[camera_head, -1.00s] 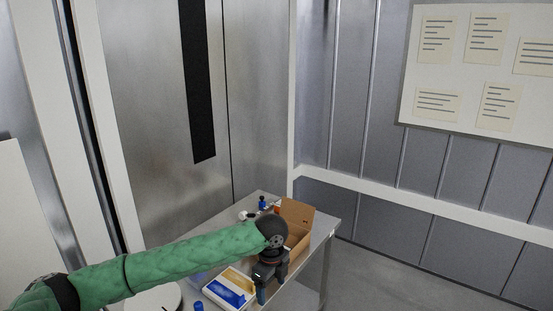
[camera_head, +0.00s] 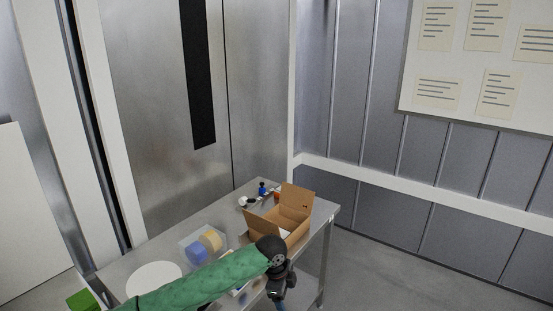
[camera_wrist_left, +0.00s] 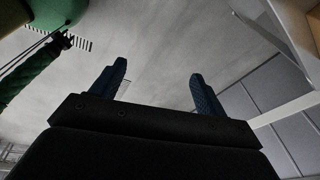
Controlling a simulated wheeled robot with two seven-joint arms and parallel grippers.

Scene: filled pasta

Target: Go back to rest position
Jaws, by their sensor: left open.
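My left arm, in a green quilted sleeve, comes in from the lower left in the head view. My left gripper (camera_head: 281,303) is at the bottom of that view, low by the table's front edge, and its fingertips are partly cut off. In the left wrist view the left gripper (camera_wrist_left: 158,88) shows two blue fingers wide apart, with nothing between them but grey floor beyond. My right gripper is in neither view.
A metal table (camera_head: 325,211) carries an open cardboard box (camera_head: 268,222), a clear tray with a blue and a tan round item (camera_head: 209,240), a white disc (camera_head: 153,279) and small bottles (camera_head: 262,188). A green box (camera_head: 82,300) is at lower left. Floor is clear at right.

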